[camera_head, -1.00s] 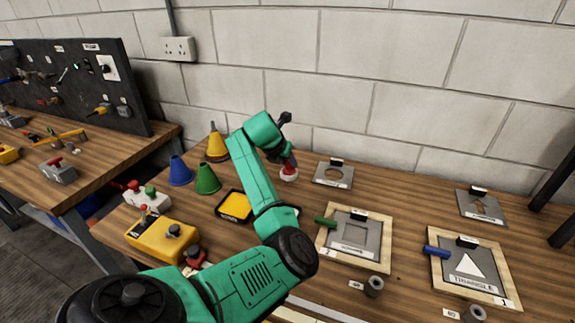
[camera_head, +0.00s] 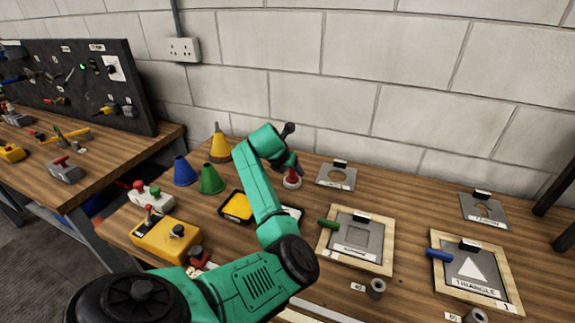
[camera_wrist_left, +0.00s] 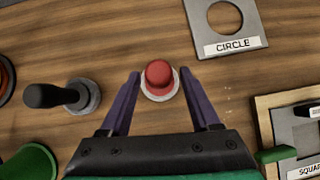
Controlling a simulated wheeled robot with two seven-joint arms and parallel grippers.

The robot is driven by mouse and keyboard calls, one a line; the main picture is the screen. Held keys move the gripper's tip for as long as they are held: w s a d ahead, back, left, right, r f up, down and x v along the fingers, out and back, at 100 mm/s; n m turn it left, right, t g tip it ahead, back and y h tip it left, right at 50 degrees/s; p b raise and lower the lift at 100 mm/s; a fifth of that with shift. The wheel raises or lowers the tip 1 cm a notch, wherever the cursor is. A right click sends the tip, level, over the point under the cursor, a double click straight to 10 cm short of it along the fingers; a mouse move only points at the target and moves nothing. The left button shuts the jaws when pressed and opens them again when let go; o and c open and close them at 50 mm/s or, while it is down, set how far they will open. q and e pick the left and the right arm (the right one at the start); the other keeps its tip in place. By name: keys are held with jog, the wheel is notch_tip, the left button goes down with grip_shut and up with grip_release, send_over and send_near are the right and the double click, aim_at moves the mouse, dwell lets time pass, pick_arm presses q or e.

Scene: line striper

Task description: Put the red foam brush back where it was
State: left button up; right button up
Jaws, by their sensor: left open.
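The red foam brush (camera_wrist_left: 159,74) stands in a round white holder (camera_wrist_left: 168,93) on the wooden bench. In the head view the red brush (camera_head: 292,174) shows just under my left wrist, partly covered. My left gripper (camera_wrist_left: 162,74) is open, with one dark finger on each side of the brush. Gaps show between the fingers and the red part, so it does not look gripped. In the head view my left gripper (camera_head: 292,167) points down at the brush, its fingers hardly visible. My right gripper is in neither view.
A black-handled tool (camera_wrist_left: 62,96) stands in a grey ring left of the brush. The circle stencil plate (camera_head: 336,177) lies to its right, the framed square stencil (camera_head: 357,240) nearer. Green (camera_head: 211,180), blue and yellow cones stand left. A yellow tray (camera_head: 236,207) lies beside my arm.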

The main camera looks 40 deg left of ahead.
pick_arm(q)
jog(key=b+v, duration=0.3)
jog(key=v, duration=0.9)
jog(key=shift+b, duration=0.3)
